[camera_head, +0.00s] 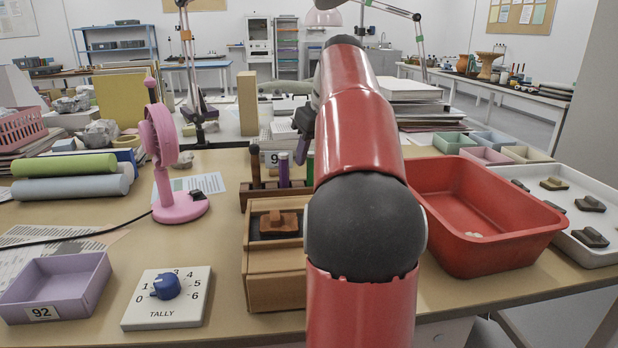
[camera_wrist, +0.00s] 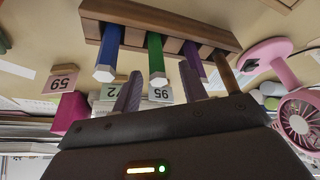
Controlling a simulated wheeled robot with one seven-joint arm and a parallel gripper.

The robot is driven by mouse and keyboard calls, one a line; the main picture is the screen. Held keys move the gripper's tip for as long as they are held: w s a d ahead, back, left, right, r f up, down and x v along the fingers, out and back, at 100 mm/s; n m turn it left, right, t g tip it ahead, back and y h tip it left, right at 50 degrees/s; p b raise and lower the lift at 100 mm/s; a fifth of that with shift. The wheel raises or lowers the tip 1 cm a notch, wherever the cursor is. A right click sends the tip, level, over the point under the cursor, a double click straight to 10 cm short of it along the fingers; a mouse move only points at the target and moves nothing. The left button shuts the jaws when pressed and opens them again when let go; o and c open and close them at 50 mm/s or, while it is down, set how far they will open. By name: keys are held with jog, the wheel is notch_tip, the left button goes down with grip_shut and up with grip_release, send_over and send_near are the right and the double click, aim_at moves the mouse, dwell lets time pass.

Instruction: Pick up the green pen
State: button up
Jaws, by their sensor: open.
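The green pen (camera_wrist: 155,55) stands in a dark wooden pen block (camera_wrist: 110,12), between a blue pen (camera_wrist: 109,50) and a purple pen (camera_wrist: 192,52). In the head view the green pen (camera_head: 310,172) shows only as a strip beside my arm. My gripper (camera_wrist: 160,88) is open and empty. In the wrist view its two fingers appear on either side of the green pen's end; I cannot tell how far off the pen is. In the head view my gripper (camera_head: 303,135) is partly hidden behind my arm.
A brown pen (camera_wrist: 223,68) stands at the block's end. Near the block are a pink fan (camera_head: 163,150), a wooden box (camera_head: 262,290) and a red tub (camera_head: 480,215). A tally dial (camera_head: 165,300) and a lilac tray (camera_head: 60,290) lie front left.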

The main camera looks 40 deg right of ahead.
aim_at(309, 165)
jog(key=x, duration=0.4)
jog(key=shift+f+b, duration=0.2)
jog(key=shift+b, duration=0.15)
jog(key=shift+c, duration=0.3)
grip_shut()
